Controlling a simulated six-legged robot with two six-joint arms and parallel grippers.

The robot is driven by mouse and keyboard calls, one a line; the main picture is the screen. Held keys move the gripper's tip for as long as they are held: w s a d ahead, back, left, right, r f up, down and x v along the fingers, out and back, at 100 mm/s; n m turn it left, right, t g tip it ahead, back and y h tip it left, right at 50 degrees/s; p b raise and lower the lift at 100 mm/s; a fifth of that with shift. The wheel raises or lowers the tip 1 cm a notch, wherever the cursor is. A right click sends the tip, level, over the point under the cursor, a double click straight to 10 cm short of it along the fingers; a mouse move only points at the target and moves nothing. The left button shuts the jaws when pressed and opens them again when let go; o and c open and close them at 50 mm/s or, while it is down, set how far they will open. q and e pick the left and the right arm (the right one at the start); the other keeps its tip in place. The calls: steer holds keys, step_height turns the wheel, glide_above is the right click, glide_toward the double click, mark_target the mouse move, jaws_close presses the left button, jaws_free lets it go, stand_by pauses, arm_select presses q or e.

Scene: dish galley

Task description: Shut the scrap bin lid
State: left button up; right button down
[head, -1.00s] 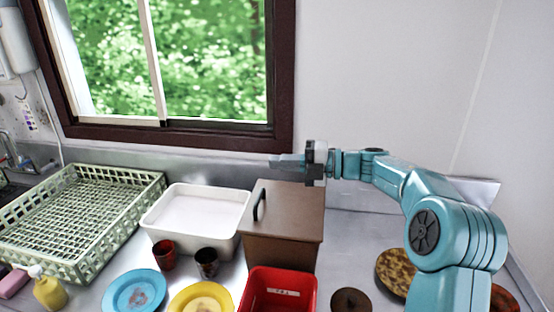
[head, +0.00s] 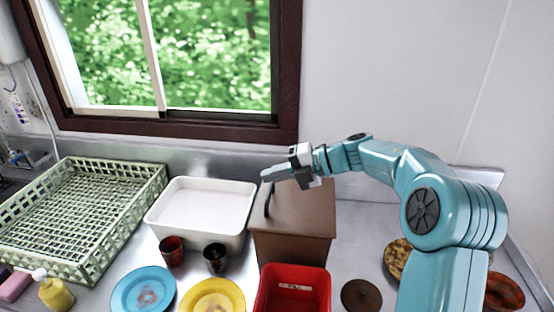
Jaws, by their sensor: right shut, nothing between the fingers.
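The scrap bin (head: 290,252) is a brown box on the steel counter, right of the white tub. Its brown lid (head: 308,212) lies flat across the top, and I see no gap under it. A dark handle (head: 267,200) stands at the lid's left edge. My right gripper (head: 266,174) is shut and empty, with its fingertips pointing left near the far left corner of the lid, by the handle's upper end. Whether it touches the lid cannot be told. My gripper hides part of the lid's far edge. My left gripper is not in view.
A white tub (head: 205,232) and a green dish rack (head: 75,262) stand left. A red bin (head: 318,300) sits in front of the scrap bin. Two cups, a blue plate (head: 120,300) and a yellow plate (head: 238,290) are front left. The window wall is behind.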

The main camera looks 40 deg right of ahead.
steer(key=shift+w+a+f+g+h+p, duration=0.25)
steer(key=shift+w+a+f+g+p, duration=0.1)
steer(key=shift+f+p, duration=0.25)
steer(key=shift+w+a+f+g+h+p, duration=0.25)
steer(key=shift+w+a+f+p, duration=0.1)
steer(key=shift+f+p, duration=0.15)
steer(key=shift+s+f+p, duration=0.1)
steer(key=shift+f+p, duration=0.25)
steer(key=shift+p, duration=0.05)
steer(key=shift+w+a+f+g+h, duration=0.1)
steer(key=shift+w+f+g+h, duration=0.2)
steer(key=shift+f, duration=0.05)
steer(key=shift+s, duration=0.15)
